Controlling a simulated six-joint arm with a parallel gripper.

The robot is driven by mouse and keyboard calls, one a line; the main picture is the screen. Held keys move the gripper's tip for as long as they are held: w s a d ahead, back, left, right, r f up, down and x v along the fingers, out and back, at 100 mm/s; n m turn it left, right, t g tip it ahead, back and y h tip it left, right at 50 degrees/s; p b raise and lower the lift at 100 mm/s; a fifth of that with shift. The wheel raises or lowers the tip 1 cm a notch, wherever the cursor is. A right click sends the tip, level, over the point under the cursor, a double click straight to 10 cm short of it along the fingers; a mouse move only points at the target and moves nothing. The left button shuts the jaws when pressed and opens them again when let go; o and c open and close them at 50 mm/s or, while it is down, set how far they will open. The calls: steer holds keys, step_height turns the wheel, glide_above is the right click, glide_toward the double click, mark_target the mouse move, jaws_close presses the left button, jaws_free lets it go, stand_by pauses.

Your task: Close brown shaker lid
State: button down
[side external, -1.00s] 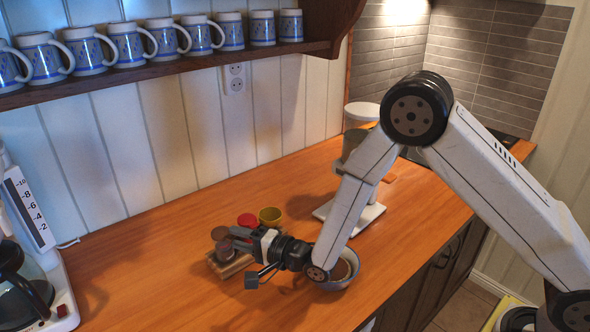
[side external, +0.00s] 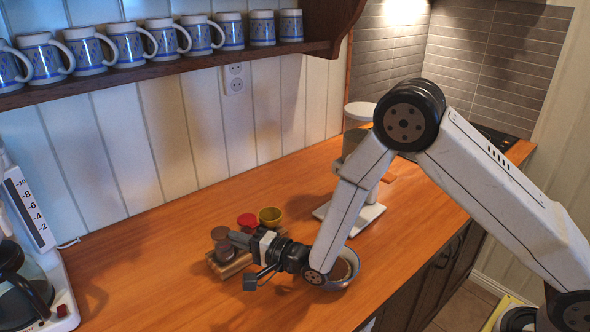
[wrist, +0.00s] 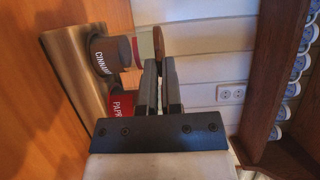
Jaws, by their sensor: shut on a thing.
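The brown shaker (side external: 223,250), labelled as cinnamon in the wrist view (wrist: 102,56), stands upright in a wooden holder (side external: 233,266) on the counter. Its brown lid (side external: 220,232) shows above the body in the side view. In the wrist view the lid (wrist: 158,46) appears edge-on at my fingertips, with a gap between it and the shaker body. My gripper (side external: 237,239) reaches in from the right, at the shaker's top; in the wrist view (wrist: 160,66) its fingers are close together on the lid. The fingers hide part of the lid and shaker.
A shaker with a red lid (side external: 248,220) and a yellow one (side external: 270,215) sit just behind and right. A bowl (side external: 343,270) is under my forearm. The front-left counter is clear.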

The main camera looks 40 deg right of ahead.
steer(key=shift+f, duration=0.1)
steer(key=c, duration=0.8)
jaws_free()
steer(key=shift+s, duration=0.15)
steer(key=shift+v, duration=3.8)
steer(key=shift+d, duration=0.1)
